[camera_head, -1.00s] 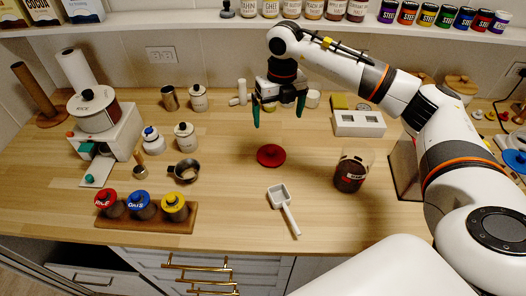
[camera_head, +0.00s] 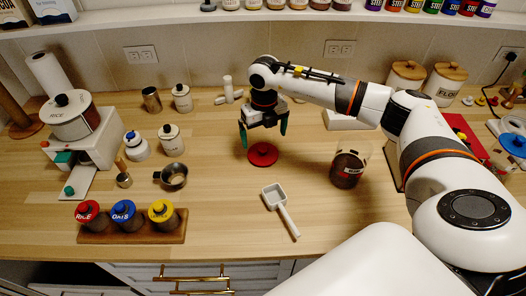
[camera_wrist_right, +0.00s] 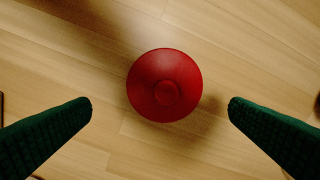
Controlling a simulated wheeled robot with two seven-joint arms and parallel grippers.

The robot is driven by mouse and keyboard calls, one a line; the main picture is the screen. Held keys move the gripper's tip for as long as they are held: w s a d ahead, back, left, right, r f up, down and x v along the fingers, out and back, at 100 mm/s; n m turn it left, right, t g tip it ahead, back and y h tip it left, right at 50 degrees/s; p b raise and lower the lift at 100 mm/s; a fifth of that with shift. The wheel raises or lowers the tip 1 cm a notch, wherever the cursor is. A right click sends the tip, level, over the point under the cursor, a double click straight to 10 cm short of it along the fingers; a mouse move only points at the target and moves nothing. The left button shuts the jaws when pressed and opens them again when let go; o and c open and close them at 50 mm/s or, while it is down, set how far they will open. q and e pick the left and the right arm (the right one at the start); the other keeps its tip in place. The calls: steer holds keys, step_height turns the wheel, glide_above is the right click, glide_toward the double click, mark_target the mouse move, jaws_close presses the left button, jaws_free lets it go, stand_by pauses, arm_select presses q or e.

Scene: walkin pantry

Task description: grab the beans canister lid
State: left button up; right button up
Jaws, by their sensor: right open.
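The red round lid (camera_head: 262,154) with a central knob lies flat on the wooden counter. It also shows in the right wrist view (camera_wrist_right: 164,86), seen from above. My right gripper (camera_head: 264,136) is open and points down above the lid. In the right wrist view its green fingers (camera_wrist_right: 160,106) stand on either side of the lid, apart from it, with nothing between them touching. A clear canister with dark beans (camera_head: 347,170) and a red label stands open-topped to the right of the lid. My left gripper is not in view.
A white scoop (camera_head: 280,206) lies in front of the lid. A metal cup (camera_head: 173,176) and white jars stand to the left. A wooden rack (camera_head: 98,238) holds jars with red, blue and yellow lids. The counter around the red lid is clear.

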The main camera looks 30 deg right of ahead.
mark_target(263, 148)
steer(key=f, duration=0.1)
steer(key=f+p, duration=0.1)
steer(key=f, duration=0.1)
steer(key=f+p, duration=0.1)
steer(key=shift+s+a+f, duration=0.2)
steer(key=shift+s+a, duration=0.05)
steer(key=shift+a, duration=0.1)
steer(key=shift+f, duration=0.4)
steer(key=c, duration=0.9)
